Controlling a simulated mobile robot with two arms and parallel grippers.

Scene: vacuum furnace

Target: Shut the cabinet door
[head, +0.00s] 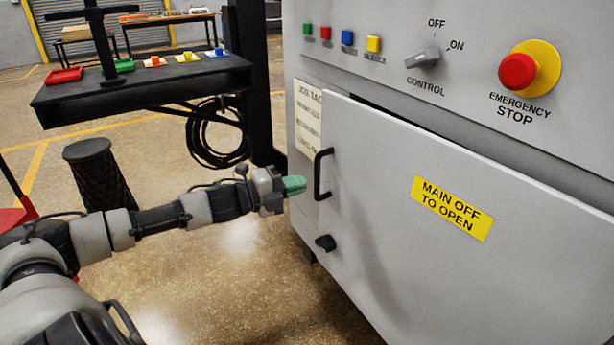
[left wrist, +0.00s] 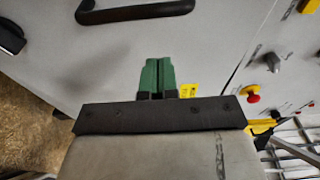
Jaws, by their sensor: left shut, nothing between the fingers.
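The grey cabinet door (head: 420,200) carries a yellow "MAIN OFF TO OPEN" label (head: 452,208), a black pull handle (head: 322,174) and a black latch knob (head: 325,243). A dark gap shows along its top edge, so it stands slightly ajar. My left gripper (head: 296,185) has green fingers, shut and empty, just left of the handle in the head view. In the left wrist view the shut fingers (left wrist: 157,76) point at the grey door face (left wrist: 215,45), with the handle (left wrist: 135,13) beyond them. I cannot tell whether they touch it. My right gripper is not in view.
The cabinet's upper panel has a control switch (head: 423,57), a red emergency stop (head: 518,71) and several coloured buttons. A dark shelf (head: 140,87) with coloured items and a coiled cable (head: 215,135) stand at left. Floor between is clear.

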